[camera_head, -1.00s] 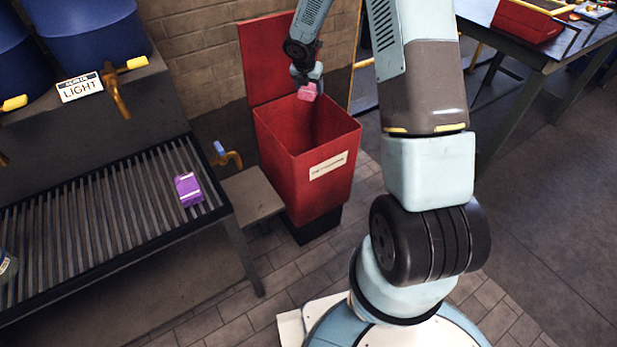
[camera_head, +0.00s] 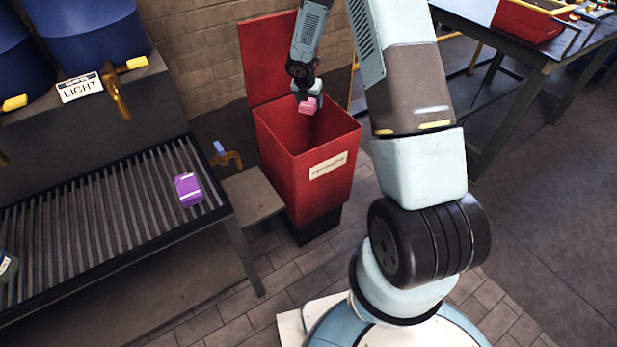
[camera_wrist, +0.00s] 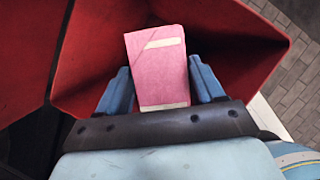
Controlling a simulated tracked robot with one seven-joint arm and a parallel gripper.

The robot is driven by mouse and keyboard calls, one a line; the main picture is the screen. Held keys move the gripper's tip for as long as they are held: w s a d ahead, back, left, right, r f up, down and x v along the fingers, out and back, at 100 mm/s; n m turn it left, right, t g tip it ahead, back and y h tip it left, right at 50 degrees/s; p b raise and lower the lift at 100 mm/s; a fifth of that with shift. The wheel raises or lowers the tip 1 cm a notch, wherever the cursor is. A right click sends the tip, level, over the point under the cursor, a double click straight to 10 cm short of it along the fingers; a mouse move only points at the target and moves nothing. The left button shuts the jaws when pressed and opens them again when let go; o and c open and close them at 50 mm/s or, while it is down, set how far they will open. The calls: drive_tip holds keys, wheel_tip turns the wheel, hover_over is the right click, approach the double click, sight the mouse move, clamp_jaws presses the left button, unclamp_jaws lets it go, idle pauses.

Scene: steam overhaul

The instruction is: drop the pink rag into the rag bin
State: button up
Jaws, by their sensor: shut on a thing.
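The pink rag (camera_head: 308,106) is a small folded pad with pale bands. It also shows between the two blue fingers in the wrist view (camera_wrist: 158,72). My gripper (camera_head: 308,97) is shut on it and points down. The red rag bin (camera_head: 322,168) stands open with its lid (camera_head: 268,58) raised against the wall. The rag is above the bin's opening, near the back, and the red inner walls surround it in the wrist view. The bin's floor is hidden from the head camera.
A slatted rack (camera_head: 110,215) with a purple folded cloth (camera_head: 188,189) on it stands left of the bin. Blue drums (camera_head: 100,35) with taps sit above it. A workbench (camera_head: 545,50) with a red toolbox (camera_head: 527,20) is at the upper right. The floor at right is clear.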

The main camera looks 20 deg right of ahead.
drive_tip(key=o, duration=1.1)
drive_tip(key=v, duration=1.3)
drive_tip(key=shift+s+a+r, duration=0.1)
drive_tip(key=shift+s+r, duration=0.1)
drive_tip(key=shift+r, duration=0.1)
drive_tip(key=shift+r, duration=0.1)
